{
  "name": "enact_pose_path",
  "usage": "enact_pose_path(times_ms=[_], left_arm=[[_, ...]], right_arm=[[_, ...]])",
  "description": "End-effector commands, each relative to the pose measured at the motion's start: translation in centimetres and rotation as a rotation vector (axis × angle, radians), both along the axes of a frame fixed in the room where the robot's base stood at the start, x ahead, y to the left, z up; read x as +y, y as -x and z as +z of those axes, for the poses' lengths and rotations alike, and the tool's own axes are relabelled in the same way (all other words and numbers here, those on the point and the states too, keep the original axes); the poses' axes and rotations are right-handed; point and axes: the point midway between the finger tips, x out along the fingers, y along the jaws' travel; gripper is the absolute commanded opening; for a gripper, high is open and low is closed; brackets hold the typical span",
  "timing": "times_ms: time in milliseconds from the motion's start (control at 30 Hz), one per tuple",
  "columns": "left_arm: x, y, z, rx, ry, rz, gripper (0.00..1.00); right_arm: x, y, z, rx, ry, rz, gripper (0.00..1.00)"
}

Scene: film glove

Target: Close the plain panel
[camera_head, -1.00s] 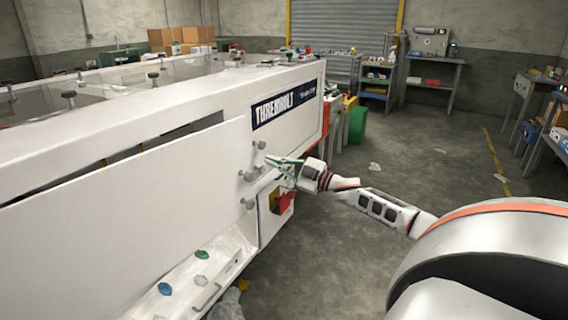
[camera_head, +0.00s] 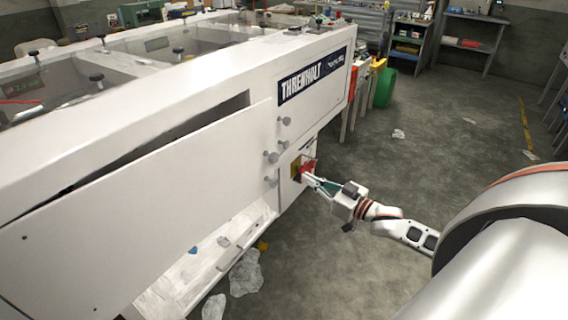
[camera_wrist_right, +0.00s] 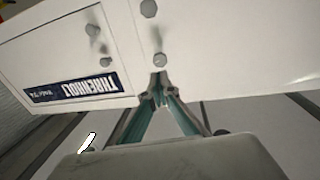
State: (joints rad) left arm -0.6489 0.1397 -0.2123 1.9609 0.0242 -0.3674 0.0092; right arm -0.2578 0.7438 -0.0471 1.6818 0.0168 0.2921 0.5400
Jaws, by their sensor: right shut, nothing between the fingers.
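The plain panel (camera_head: 150,205) is a large blank white sheet on the long side of the white machine (camera_head: 200,75). It stands tilted, with a dark wedge-shaped gap along its top edge. Its right end is near several grey knobs (camera_head: 271,157). My right gripper (camera_head: 310,180) is shut and empty, low by the machine's end, in front of a red and yellow switch (camera_head: 307,165). In the right wrist view its teal fingers (camera_wrist_right: 160,95) meet below a grey knob (camera_wrist_right: 160,60); I cannot tell whether they touch anything. My left gripper is not in view.
A lit white ledge (camera_head: 205,250) with small coloured items runs below the panel. Crumpled clear plastic (camera_head: 245,272) lies on the floor under it. Shelves (camera_head: 410,40) stand at the back. The concrete floor (camera_head: 440,150) to the right is mostly clear.

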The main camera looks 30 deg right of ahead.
Motion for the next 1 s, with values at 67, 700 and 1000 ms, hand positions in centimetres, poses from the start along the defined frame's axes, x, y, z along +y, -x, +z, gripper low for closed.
enact_pose_path(times_ms=[67,700,1000], left_arm=[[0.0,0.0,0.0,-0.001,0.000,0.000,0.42],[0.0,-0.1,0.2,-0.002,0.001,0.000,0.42],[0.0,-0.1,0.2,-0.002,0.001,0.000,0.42]], right_arm=[[0.3,-1.4,0.1,-0.003,0.001,-0.001,0.00],[2.5,-9.9,0.1,-0.001,0.003,-0.001,0.00],[2.8,-10.8,0.0,0.000,0.004,0.000,0.00]])
